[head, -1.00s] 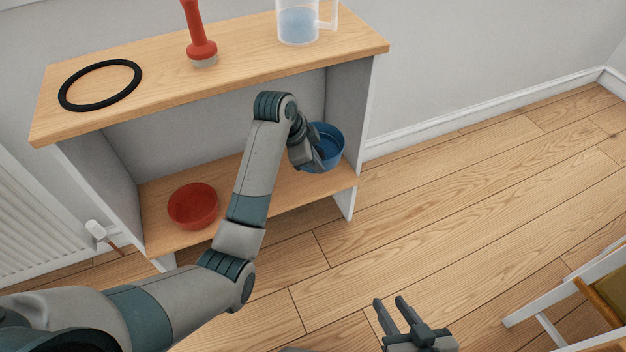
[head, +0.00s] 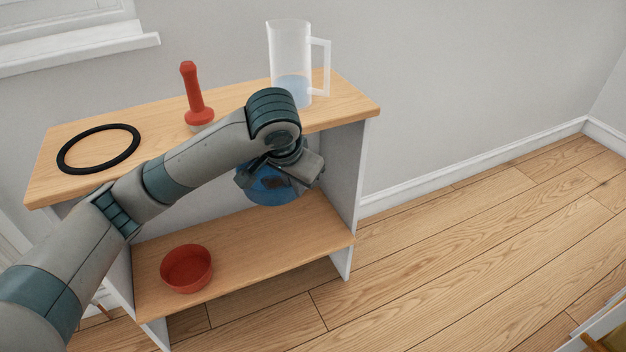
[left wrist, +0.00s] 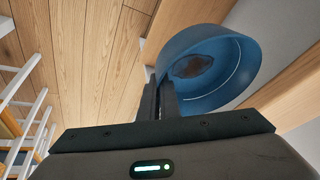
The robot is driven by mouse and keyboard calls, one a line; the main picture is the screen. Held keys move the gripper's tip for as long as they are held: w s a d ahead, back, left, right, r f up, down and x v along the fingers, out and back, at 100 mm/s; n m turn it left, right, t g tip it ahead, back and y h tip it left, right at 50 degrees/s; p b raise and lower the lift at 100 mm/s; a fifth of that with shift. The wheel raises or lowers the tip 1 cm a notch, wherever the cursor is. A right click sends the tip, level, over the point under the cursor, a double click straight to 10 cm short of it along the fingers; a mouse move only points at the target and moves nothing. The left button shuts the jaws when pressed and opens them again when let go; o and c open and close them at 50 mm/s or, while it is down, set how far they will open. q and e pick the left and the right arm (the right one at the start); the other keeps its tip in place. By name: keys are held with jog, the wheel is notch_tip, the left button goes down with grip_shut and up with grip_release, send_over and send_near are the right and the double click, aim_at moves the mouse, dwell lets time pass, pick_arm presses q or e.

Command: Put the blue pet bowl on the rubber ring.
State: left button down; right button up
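The blue pet bowl (head: 268,188) is held by my left gripper (head: 284,172) above the lower shelf, below the level of the rack's top board. In the left wrist view the bowl (left wrist: 240,70) has its wall between the two fingers (left wrist: 158,102). My left wrist and hand cover part of the bowl in the head view. The black rubber ring (head: 72,165) lies flat on the left part of the top board, to the left of the bowl. My right gripper is out of view.
The wooden rack (head: 250,240) holds a red bowl (head: 187,270) on its lower shelf.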

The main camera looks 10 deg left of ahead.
pick_arm(q)
jog(key=s+a+n+y, duration=0.2)
jog(key=s+a+n, duration=0.3)
jog(key=a, duration=0.3)
jog(key=shift+s+f, duration=0.35)
